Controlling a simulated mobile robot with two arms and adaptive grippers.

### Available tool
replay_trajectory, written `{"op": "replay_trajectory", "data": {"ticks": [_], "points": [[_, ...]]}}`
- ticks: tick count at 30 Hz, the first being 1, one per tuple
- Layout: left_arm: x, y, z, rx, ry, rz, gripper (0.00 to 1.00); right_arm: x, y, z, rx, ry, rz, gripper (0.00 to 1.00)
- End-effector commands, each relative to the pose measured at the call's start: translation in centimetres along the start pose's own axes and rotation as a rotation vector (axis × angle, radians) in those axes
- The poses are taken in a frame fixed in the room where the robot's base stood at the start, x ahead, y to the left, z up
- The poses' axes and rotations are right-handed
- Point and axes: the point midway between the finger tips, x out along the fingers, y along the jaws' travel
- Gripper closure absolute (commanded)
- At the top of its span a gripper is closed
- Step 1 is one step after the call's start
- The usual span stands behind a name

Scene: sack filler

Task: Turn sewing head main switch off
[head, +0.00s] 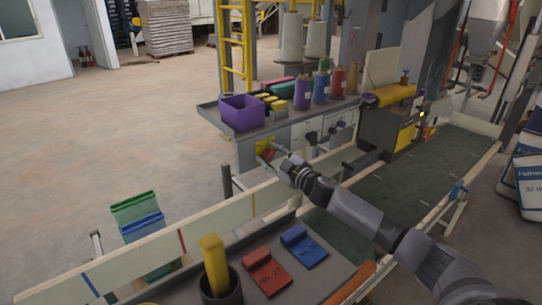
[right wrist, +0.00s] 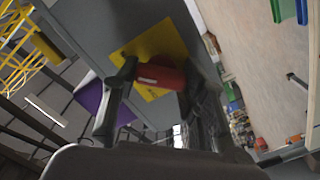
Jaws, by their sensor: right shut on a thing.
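The main switch shows in the right wrist view as a red handle (right wrist: 161,77) on a yellow plate (right wrist: 155,48) fixed to a grey panel. In the head view the yellow plate (head: 265,146) sits under the left part of the grey bench; the red handle is hard to make out there. My right gripper (head: 270,160) is at the plate, reaching in from the lower right. In the right wrist view its two fingers (right wrist: 158,82) stand either side of the red handle and are shut on it. I cannot tell the switch's marked position. My left gripper does not show.
The bench (head: 215,112) above bears a purple bin (head: 242,113) and several spools. A cream rail (head: 215,217) runs below my right gripper, beside a green conveyor belt (head: 400,180). A near table holds red (head: 268,273) and blue (head: 304,247) blocks. Open floor lies left.

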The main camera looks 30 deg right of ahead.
Motion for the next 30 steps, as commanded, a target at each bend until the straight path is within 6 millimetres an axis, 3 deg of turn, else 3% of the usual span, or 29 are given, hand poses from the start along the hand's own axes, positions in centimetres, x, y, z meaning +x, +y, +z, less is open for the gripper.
{"op": "replay_trajectory", "data": {"ticks": [14,30], "points": [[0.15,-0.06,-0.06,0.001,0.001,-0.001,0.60,-0.01,-0.15,0.05,-0.107,0.000,-0.001,0.89],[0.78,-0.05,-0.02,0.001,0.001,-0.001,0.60,-0.02,-0.42,0.18,-0.586,0.000,-0.002,0.89]]}}
